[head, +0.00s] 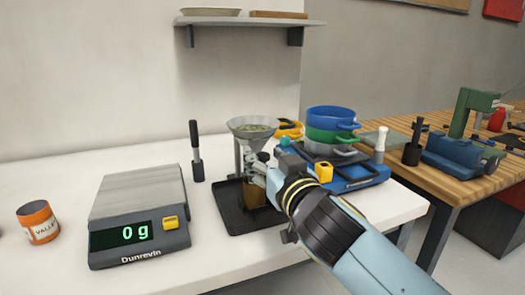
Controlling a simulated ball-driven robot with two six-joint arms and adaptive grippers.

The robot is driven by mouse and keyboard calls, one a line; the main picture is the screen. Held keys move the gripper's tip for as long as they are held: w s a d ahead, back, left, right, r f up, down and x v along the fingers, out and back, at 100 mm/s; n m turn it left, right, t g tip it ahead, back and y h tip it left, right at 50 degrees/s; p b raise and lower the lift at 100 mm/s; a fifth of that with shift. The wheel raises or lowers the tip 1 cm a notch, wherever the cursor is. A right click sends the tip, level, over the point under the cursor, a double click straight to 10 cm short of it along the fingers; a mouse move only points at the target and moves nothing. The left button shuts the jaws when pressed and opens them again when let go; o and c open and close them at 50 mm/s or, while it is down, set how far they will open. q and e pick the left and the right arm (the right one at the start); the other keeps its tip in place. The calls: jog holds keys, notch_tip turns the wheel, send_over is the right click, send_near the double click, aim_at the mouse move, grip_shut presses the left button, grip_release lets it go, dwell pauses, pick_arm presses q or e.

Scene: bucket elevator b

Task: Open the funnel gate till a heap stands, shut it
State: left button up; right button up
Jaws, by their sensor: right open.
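A grey funnel (240,122) with greenish-tan material in it stands on a post over a black tray (234,222) on the white table. My right gripper (256,167) is just under the funnel, at its spout. Its jaws are open, and they and the wrist hide the spout and the gate. A brown, amber-looking thing (260,196) shows below the gripper over the tray, partly covered by my arm; I cannot tell what it is. No heap is clearly visible on the tray's bare part. My left gripper is not in view.
A scale (138,200) reading 0 g stands at the left, with an orange jar (38,222) beside it. A black-handled tool (196,150) stands behind the tray. Coloured sieve pans (330,120) sit on a blue device (362,180) at the right.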

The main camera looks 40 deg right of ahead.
jog(key=shift+x, duration=0.85)
